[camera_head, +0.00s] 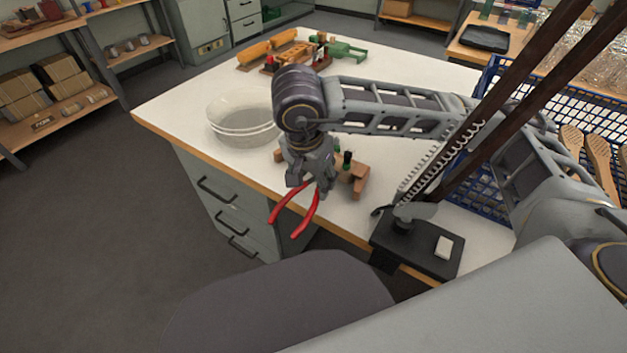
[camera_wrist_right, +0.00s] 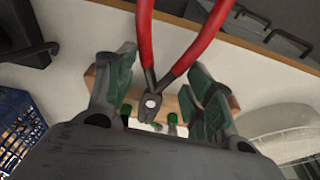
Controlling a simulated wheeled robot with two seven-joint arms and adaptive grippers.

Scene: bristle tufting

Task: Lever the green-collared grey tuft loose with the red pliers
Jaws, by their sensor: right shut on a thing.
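My right gripper (camera_head: 312,180) is over the near edge of the white table, shut on the red pliers (camera_head: 283,206). Their red handles stick out below and to the left, past the table edge. In the right wrist view the pliers (camera_wrist_right: 150,100) lie between my green-padded fingers (camera_wrist_right: 160,92), with their metal head over a wooden block. The wooden block (camera_head: 359,183) stands on the table beside and partly behind the gripper. A dark tuft with a green collar (camera_head: 347,160) stands on it. Green collars (camera_wrist_right: 172,119) show near the pliers' head; I cannot tell which tuft is grey.
A white bowl (camera_head: 243,117) stands left of the gripper. A dark stand (camera_head: 418,247) with a coiled cord is at the right front edge. A blue crate (camera_head: 484,150) holds wooden brushes. Wooden fixtures (camera_head: 290,50) sit at the back.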

